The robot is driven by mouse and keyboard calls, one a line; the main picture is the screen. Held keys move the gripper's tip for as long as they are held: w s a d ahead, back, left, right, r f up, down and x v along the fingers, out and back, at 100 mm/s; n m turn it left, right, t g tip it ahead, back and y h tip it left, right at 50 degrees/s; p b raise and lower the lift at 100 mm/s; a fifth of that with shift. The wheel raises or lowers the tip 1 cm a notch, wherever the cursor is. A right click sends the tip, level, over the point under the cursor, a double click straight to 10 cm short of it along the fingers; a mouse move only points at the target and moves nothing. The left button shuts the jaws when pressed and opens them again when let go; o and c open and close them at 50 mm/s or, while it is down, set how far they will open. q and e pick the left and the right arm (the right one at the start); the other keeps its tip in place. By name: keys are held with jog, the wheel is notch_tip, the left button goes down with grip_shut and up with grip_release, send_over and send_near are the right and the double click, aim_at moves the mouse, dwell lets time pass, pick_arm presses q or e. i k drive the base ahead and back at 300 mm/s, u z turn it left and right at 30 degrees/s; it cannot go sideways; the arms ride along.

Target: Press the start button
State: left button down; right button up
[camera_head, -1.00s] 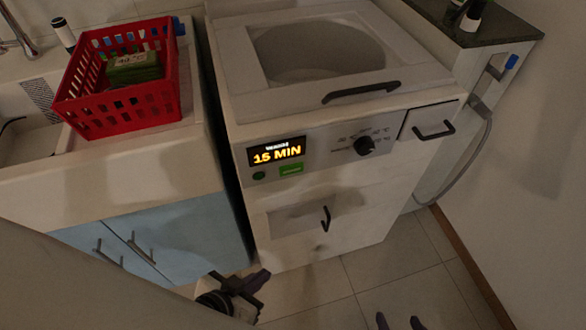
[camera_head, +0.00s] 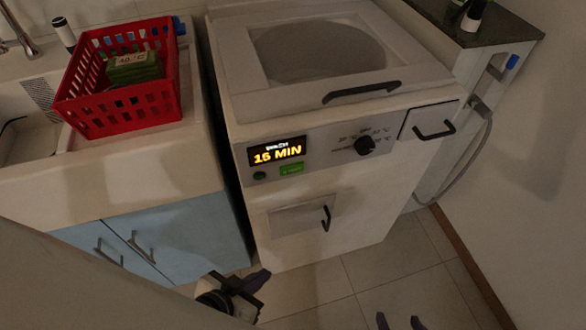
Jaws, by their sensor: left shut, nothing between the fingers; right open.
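The white washing machine (camera_head: 320,218) stands in the middle, with a lit display (camera_head: 276,152) reading 15 MIN. Below the display are a green rectangular button (camera_head: 291,168) with small unreadable lettering and a dark round button (camera_head: 260,175) to its left. I cannot tell from the lettering which one is the start button. My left gripper (camera_head: 262,278) is shut and empty, low in front of the machine, below and apart from the buttons. My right gripper (camera_head: 400,322) is open and empty at the bottom edge, its fingertips showing apart.
A black dial (camera_head: 365,146) and a handled drawer (camera_head: 430,120) are right of the display. The lid handle (camera_head: 361,92) and lower door handle (camera_head: 326,218) stick out. A red basket (camera_head: 118,110) sits on the left counter (camera_head: 120,165). The floor in front is clear.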

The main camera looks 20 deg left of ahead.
aim_at(298, 167)
jog(key=u, duration=0.85)
jog(key=k, duration=0.75)
jog(key=z, duration=1.3)
